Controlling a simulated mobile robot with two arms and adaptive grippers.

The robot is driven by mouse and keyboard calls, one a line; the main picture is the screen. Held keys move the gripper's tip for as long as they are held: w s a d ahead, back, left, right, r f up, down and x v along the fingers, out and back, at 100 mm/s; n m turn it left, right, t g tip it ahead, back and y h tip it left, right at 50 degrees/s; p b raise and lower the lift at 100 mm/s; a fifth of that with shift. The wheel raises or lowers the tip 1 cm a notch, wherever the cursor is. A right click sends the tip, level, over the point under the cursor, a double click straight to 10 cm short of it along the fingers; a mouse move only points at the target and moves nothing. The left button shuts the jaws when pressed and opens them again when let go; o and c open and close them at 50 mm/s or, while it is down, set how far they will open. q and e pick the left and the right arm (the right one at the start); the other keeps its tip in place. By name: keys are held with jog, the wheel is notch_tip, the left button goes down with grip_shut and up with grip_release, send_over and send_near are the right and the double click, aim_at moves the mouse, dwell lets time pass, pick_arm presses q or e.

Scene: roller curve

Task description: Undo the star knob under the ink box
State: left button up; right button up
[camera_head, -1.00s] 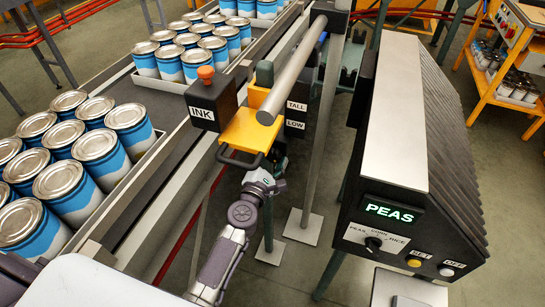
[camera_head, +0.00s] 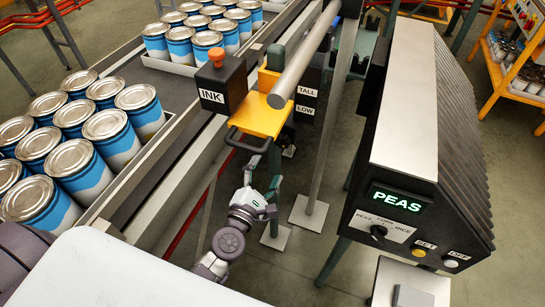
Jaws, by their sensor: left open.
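The black ink box (camera_head: 222,88) has a white INK label and an orange-red round knob (camera_head: 216,57) on top. It sits beside a yellow bracket (camera_head: 262,116) with a black loop handle (camera_head: 248,141), at the conveyor's near side. The star knob under the ink box is not visible; the box and bracket hide the space below. My left gripper (camera_head: 262,180) is below and slightly right of the handle in the picture. Its fingers are apart with nothing seen between them. My right gripper is not in view.
A conveyor (camera_head: 190,150) carries trays of blue-and-white cans (camera_head: 73,158). A grey round bar (camera_head: 303,60) slopes past the bracket, near the TALL and LOW labels. A control box (camera_head: 405,110) showing PEAS stands right. A post with a foot plate (camera_head: 309,212) stands right of my gripper.

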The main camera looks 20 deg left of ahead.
pick_arm(q)
jog(key=shift+s, duration=0.55)
jog(key=s+f+m+g+h, duration=0.1)
jog(key=s+f+m+g, duration=0.3)
jog(key=f, duration=0.6)
jog(key=s+f+m+g, duration=0.1)
jog(key=s+f+m, duration=0.2)
jog(key=f+m, duration=0.6)
jog(key=s+f+m+g+h, duration=0.1)
jog(key=s+f+m+g, duration=0.25)
jog(key=f, duration=0.85)
jog(key=s+a+f+m+g+y, duration=0.1)
jog(key=s+f+m, duration=0.3)
jog(key=s, duration=0.5)
jog(key=s+a+f+m+g, duration=0.3)
jog(key=s+f+m+g, duration=0.1)
jog(key=s+f, duration=0.3)
jog(key=s+a+f+m+g+y, duration=0.1)
jog(key=s+f+m+g, duration=0.2)
jog(key=s, duration=0.9)
notch_tip(320, 180, down, 3)
jog(key=shift+a+r+m+y, duration=0.1)
jog(key=shift+a+m+y, duration=0.25)
jog(key=shift+m, duration=0.5)
